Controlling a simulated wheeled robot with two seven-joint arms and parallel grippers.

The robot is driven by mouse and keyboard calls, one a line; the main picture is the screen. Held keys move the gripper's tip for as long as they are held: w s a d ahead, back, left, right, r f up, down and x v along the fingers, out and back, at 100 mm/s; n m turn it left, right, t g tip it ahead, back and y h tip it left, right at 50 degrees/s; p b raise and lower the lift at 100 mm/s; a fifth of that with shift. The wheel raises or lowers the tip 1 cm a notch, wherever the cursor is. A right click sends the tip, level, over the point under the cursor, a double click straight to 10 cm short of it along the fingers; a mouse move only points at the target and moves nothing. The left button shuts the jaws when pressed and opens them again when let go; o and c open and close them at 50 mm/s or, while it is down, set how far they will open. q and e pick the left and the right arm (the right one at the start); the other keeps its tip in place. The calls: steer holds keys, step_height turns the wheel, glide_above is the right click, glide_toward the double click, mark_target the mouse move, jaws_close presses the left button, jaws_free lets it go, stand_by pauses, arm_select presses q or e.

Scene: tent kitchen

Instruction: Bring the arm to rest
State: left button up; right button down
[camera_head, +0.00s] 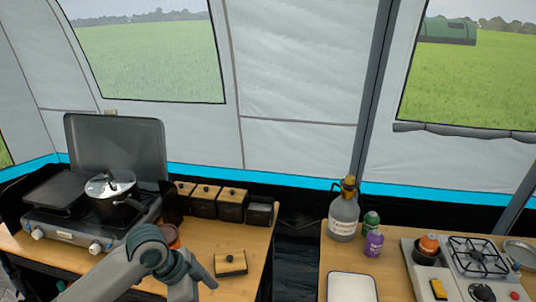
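My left arm (147,251) comes in from the lower left, in front of the left wooden table. It is grey with dark teal joints, bent at a high joint, and its far part runs down to the bottom edge. I cannot make out gripper fingers on it. My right arm and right gripper are out of view. Nothing held can be seen.
The left table (246,251) bears a camping stove (62,234) with a lidded pot (112,196), several lidded boxes (204,201) and a small wood-topped block (230,263).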

arm_select(q)
steer(key=s+d+f+n+t, duration=0.2)
steer(key=s+f+n, duration=0.3)
steer(key=s+f, duration=0.6)
steer(key=s+a+f+n+y, duration=0.2)
steer(key=s+a+n, duration=0.2)
steer(key=s+a, duration=0.3)
steer(key=s+a+f+n+y, duration=0.3)
steer(key=s+a+n, duration=0.1)
steer(key=s, duration=0.6)
step_height(320, 180, down, 29)
steer(key=g+b, duration=0.1)
steer(key=s+a+f+g+b, duration=0.1)
steer(key=s+a+f, duration=0.2)
steer(key=s+f, duration=1.6)
steer(key=shift+m, duration=0.3)
steer(key=shift+a, duration=0.1)
